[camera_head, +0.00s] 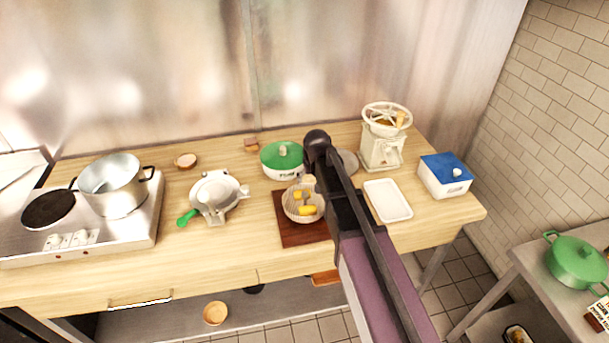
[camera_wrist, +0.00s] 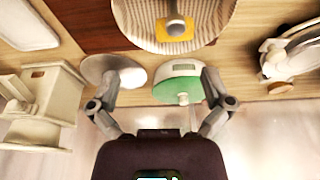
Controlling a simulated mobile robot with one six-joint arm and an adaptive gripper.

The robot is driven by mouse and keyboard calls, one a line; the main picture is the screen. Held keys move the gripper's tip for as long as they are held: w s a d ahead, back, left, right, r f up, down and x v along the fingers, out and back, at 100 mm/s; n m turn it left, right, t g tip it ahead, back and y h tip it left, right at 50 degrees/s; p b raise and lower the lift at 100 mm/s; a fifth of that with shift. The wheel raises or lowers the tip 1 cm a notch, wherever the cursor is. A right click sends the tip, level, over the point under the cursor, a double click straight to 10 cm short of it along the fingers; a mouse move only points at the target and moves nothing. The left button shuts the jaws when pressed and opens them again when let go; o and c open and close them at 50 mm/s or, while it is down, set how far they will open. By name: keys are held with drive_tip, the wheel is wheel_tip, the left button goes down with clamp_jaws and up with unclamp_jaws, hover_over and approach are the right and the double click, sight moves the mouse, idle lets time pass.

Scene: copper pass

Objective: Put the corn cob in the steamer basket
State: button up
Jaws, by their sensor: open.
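The steamer basket (camera_head: 290,212) is a round, pale ribbed bowl on a dark red-brown board. It also shows at the top of the wrist view (camera_wrist: 140,30), partly cut off. A yellow piece, looking like the corn cob (camera_head: 308,211), lies inside it. In the wrist view the yellow piece (camera_wrist: 188,30) has a grey part over it. A smaller yellow patch shows farther back in the basket. My gripper (camera_wrist: 161,78) is open with nothing between its fingers, off the basket's edge. In the head view my arm hides most of it.
A green-lidded white pot (camera_head: 283,160) stands behind the basket. A cream grinder (camera_head: 381,148), white tray (camera_head: 388,201) and blue-lidded box (camera_head: 445,175) are to the right. A juicer-like white dish (camera_head: 215,195) and a hob with a pot (camera_head: 112,186) are left.

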drive_tip(key=s+d+m+g, duration=0.2)
drive_tip(key=s+d+g, duration=0.1)
drive_tip(key=s+d, duration=1.6)
drive_tip(key=shift+s+f+m+h, duration=0.3)
drive_tip(key=shift+s+m+h, duration=0.1)
drive_tip(key=shift+s, duration=0.5)
drive_tip(key=shift+f, duration=0.15)
